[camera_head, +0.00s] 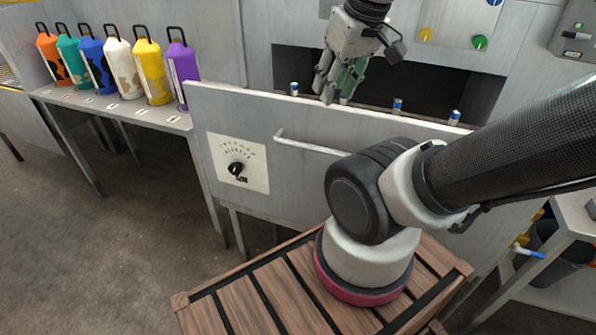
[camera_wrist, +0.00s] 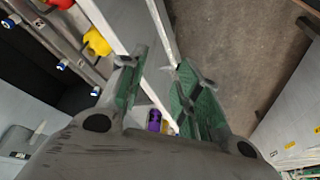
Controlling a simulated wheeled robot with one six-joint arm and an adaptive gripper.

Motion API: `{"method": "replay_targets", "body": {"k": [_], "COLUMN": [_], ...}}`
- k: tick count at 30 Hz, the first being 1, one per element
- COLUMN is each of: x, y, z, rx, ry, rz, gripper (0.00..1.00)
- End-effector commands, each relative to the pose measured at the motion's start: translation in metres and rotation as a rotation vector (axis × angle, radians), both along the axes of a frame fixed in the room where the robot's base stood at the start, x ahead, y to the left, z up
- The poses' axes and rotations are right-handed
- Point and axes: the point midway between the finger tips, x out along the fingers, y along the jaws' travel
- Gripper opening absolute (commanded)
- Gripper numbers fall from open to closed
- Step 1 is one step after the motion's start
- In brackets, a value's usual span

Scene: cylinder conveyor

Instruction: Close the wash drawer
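The wash drawer's grey front panel (camera_head: 300,182) stands out from the machine, with an open gap behind it. A bar handle (camera_head: 310,146) runs along its face, and a dial plate (camera_head: 238,163) is at its left. My gripper (camera_head: 338,92) is open and points down at the panel's top edge, with no object seen held. In the wrist view, my gripper (camera_wrist: 160,68) has its green-padded fingers apart, with the panel's pale edge (camera_wrist: 108,25) passing behind them. I cannot tell whether a finger touches the panel.
Several small blue-capped cylinders, one of them a white one (camera_head: 397,106), stand behind the panel. Several coloured bottles, including a purple one (camera_head: 182,68), stand on a side table (camera_head: 173,124) at left. The floor (camera_head: 110,235) at lower left is clear. A dark bin (camera_head: 560,255) is at right.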

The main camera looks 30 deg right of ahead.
Motion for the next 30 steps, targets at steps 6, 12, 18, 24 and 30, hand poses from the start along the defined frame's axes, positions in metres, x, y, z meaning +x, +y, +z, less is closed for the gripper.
{"method": "replay_targets", "body": {"k": [6,12,18,24,30], "x": [0.005,0.026,0.058,0.087,0.113], "y": [0.010,0.045,0.081,0.113,0.143], "z": [-0.005,-0.049,-0.094,-0.143,-0.199], "rx": [0.000,-0.025,-0.155,-0.371,-0.648], "ry": [0.026,0.246,0.483,0.706,0.905], "rz": [0.050,0.202,0.395,0.607,0.828], "gripper": [0.00,0.00,0.00,0.00,0.00]}}
